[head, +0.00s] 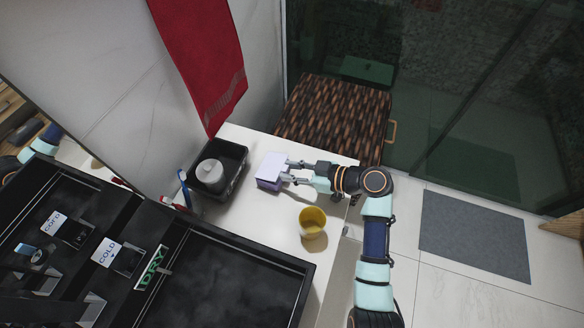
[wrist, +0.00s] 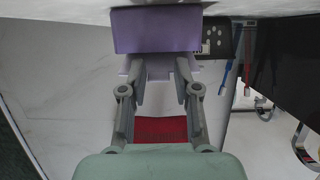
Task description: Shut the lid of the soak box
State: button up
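The soak box (head: 268,184) is a small purple box on the white counter, beside the black tray. A pale lilac lid panel (head: 273,164) shows over its top in the head view; I cannot tell whether it is fully shut. In the wrist view the box's purple wall (wrist: 157,30) is at the top, with a paler lilac strip (wrist: 160,68) beyond the fingertips. My gripper (head: 291,171) comes from the right with its fingers apart at the box's right edge. The wrist view also shows the fingers (wrist: 160,72) apart, with no object gripped; contact with the lid is unclear.
A yellow cup (head: 312,223) stands on the counter in front of my gripper. The black tray (head: 232,187) with a grey dispenser (head: 210,174) is left of the box. A blue toothbrush (head: 184,188) is near the black sink (head: 225,280). A red towel (head: 205,60) hangs behind.

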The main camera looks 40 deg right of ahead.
jog(key=shift+o, duration=1.1)
jog(key=shift+r, duration=0.15)
jog(key=v, duration=1.2)
jog(key=shift+d, duration=0.1)
